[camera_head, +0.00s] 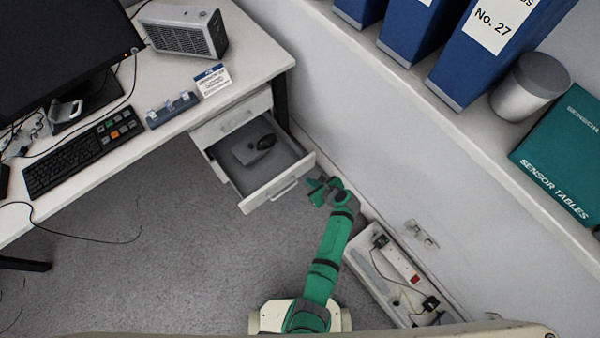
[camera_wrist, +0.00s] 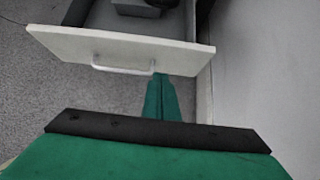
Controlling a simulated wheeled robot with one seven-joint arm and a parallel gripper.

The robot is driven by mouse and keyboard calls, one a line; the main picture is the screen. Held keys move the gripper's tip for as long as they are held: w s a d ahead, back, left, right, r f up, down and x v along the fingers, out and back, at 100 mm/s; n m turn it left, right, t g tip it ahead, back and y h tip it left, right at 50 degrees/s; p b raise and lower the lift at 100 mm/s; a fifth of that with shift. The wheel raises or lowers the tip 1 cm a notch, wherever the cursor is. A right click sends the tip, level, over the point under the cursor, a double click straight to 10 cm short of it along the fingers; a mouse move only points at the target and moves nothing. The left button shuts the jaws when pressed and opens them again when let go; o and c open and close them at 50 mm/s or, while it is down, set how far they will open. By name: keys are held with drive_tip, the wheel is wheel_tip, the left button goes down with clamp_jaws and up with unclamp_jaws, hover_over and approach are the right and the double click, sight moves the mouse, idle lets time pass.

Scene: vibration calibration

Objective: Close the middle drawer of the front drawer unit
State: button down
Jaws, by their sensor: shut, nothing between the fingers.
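The front drawer unit (camera_head: 232,122) stands under the right end of the white desk. Its middle drawer (camera_head: 288,181) is pulled out, with a grey inside holding a dark object (camera_head: 266,142) and a grey box. In the wrist view the drawer front (camera_wrist: 120,48) with its bar handle (camera_wrist: 122,70) lies ahead. My gripper (camera_head: 316,188) is just to the right of the drawer front, near its right end. In the wrist view the green fingers (camera_wrist: 162,100) are together, with their tips near the drawer front's lower edge. I cannot tell whether they touch it.
A white wall runs close along the right of the drawer. A long tray (camera_head: 385,275) with cables lies on the floor by the wall. A shelf (camera_head: 470,125) with blue binders is above. The carpet (camera_head: 170,230) left of the drawer is clear.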

sight(295, 170)
drive_tip(key=w+a, duration=0.1)
drive_tip(key=w+a+f, duration=0.1)
drive_tip(key=w, duration=0.1)
drive_tip(key=w+a+f, duration=0.1)
drive_tip(key=w+a, duration=0.1)
drive_tip(key=shift+a+f, duration=0.1)
drive_tip(key=shift+f, duration=0.1)
drive_tip(key=shift+w, duration=0.2)
